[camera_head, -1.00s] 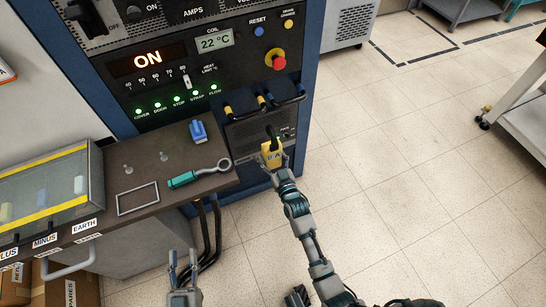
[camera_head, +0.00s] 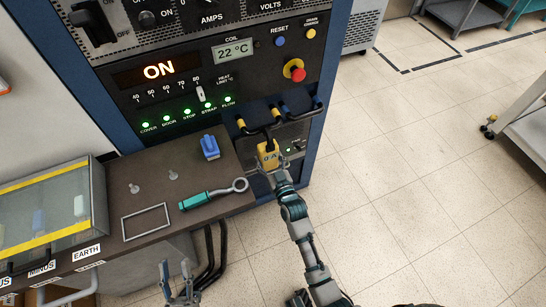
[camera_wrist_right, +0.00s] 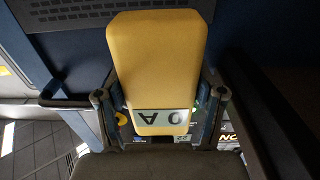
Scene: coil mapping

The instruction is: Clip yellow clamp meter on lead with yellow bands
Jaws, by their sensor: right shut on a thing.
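The yellow clamp meter (camera_head: 268,157) is upright in front of the cabinet's lower panel, its dark jaw pointing up. My right gripper (camera_head: 272,168) is shut on its body. Several dark leads with coloured bands loop from the panel above. A lead with a yellow band (camera_head: 276,113) is just above and right of the jaw. I cannot tell whether the jaw touches or surrounds a lead. My left gripper (camera_head: 177,275) is open and empty, low in front of the bench.
The bench (camera_head: 160,205) at left bears a blue clip-like object (camera_head: 210,147), a teal-handled ring tool (camera_head: 208,196), a wire frame and small pegs. A clear case (camera_head: 45,205) stands at far left. A red knob (camera_head: 295,71) sits above the leads.

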